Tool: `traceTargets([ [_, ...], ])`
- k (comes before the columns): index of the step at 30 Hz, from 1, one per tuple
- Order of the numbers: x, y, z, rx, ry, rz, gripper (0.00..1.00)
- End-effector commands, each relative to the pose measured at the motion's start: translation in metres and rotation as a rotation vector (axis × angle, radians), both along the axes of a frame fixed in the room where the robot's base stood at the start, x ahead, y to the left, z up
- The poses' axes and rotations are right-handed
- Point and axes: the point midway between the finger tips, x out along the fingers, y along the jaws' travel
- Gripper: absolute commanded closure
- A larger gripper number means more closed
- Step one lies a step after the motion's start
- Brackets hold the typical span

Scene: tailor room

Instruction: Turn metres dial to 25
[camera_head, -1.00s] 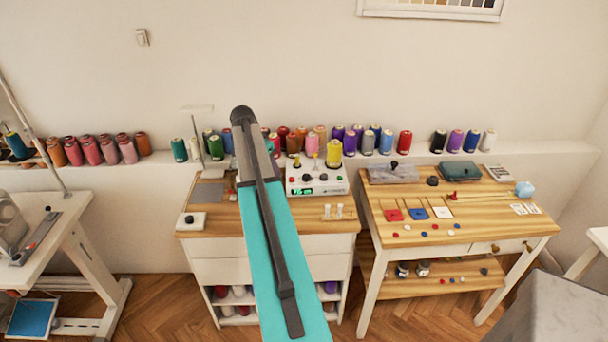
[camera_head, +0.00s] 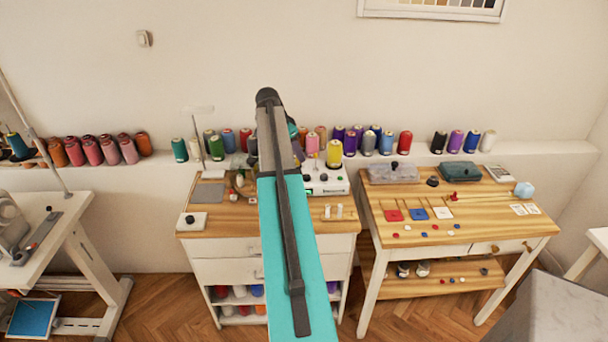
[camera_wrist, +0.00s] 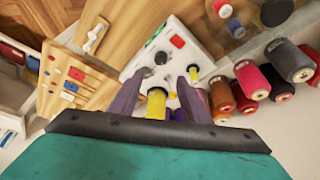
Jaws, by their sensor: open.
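The white winding device (camera_head: 335,187) stands on the wooden top of the middle cabinet. In the head view my arm covers its left part and most of its green display. A dark knob (camera_head: 323,177) shows on its front. A yellow spool (camera_wrist: 157,104) shows between the fingers.
A second wooden table (camera_head: 470,225) with cards and buttons is at the right, beyond a gap.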

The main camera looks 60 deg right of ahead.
Motion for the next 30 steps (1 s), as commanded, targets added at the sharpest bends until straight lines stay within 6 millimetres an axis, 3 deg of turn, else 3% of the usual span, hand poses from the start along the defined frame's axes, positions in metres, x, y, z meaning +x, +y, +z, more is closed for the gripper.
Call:
traceTargets([
  [30, -0.015, -0.039, -0.099, 0.001, 0.001, 0.0, 0.57],
])
